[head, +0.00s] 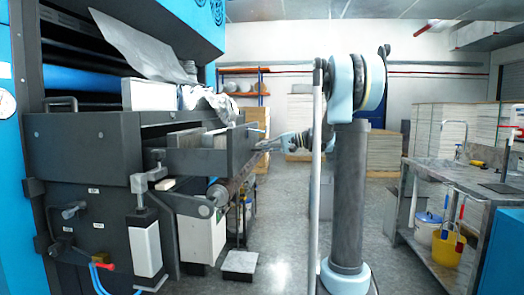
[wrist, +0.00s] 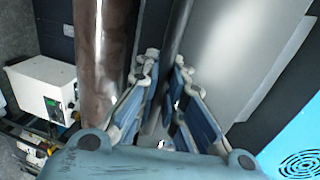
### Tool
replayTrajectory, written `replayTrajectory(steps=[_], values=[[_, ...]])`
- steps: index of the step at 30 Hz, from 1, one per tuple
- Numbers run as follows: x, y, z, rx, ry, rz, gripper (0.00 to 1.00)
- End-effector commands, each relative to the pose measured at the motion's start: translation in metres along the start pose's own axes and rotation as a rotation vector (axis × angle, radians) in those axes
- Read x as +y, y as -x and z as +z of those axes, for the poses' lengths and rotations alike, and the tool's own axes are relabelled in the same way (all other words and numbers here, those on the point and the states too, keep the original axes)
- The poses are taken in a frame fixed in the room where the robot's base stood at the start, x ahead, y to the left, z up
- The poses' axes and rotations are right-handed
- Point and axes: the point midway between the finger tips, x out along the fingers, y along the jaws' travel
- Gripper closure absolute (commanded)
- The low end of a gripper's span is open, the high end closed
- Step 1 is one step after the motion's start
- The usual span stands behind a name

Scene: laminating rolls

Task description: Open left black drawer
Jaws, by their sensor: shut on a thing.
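The black drawer (head: 240,150) is in the middle left of the head view, on the dark machine. It stands out to the right, with its open top and some pale contents showing. My gripper (head: 266,147) is at the drawer's outer end, small in the head view. In the wrist view my gripper (wrist: 166,68) has its two blue fingers on either side of a thin dark bar, the drawer handle (wrist: 176,35). The fingers are closed on it. The exact contact is partly hidden by the fingers.
A brown metal roller (wrist: 103,60) runs close beside the fingers; it also shows below the drawer. A white box (head: 240,262) lies on the floor below. A grey workbench (head: 440,172) stands at the right. The floor between is clear apart from my column.

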Motion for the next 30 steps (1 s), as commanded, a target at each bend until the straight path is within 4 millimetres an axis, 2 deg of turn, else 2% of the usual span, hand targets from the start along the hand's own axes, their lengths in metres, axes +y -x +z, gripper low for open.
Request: replayTrajectory(steps=[9,10,12,13,24,30], values=[[0.001,-0.001,-0.001,0.003,0.0,0.002,1.0],[0.001,-0.001,-0.001,0.003,0.0,0.002,0.89],[0.001,-0.001,-0.001,0.002,0.0,0.002,0.73],[0.0,-0.001,-0.001,0.001,0.0,0.002,0.7],[0.0,0.0,0.001,-0.001,0.001,0.001,0.7],[0.0,0.021,0.0,0.001,0.0,0.001,0.7]])
